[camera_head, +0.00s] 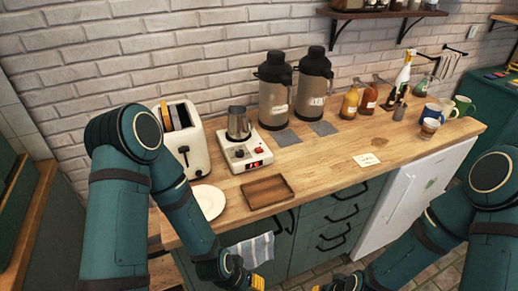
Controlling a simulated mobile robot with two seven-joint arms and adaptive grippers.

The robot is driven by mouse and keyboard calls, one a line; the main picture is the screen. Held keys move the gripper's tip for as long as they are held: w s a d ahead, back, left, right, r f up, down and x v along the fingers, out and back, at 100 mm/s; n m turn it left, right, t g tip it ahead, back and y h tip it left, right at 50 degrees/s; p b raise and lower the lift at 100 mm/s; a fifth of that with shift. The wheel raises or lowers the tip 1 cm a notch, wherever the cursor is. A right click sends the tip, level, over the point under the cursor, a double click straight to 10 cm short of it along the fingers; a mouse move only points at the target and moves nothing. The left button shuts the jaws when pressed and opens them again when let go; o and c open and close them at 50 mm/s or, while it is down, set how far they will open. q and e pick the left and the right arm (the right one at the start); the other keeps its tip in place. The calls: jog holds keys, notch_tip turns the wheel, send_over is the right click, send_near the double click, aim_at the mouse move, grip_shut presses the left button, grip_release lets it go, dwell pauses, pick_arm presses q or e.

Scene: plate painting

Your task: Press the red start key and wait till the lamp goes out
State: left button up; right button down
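A white appliance (262,152) stands on the wooden counter with a metal jug (239,124) on top. My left gripper (254,283) is low at the bottom edge, in front of the counter and well below the appliance, partly cut off. My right gripper (328,288) is at the bottom edge to its right, mostly cut off. Neither touches the appliance.
A wooden tray (268,192) lies in front of the appliance, and a white plate (209,202) sits left of it. A toaster (184,140) stands left. Two dark-topped flasks (275,100), bottles (369,100) and mugs stand behind and right. Counter right of the tray is mostly clear.

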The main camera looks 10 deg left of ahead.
pick_arm(q)
grip_shut()
jog(key=c, duration=0.5)
grip_release()
jog(key=shift+c, duration=0.2)
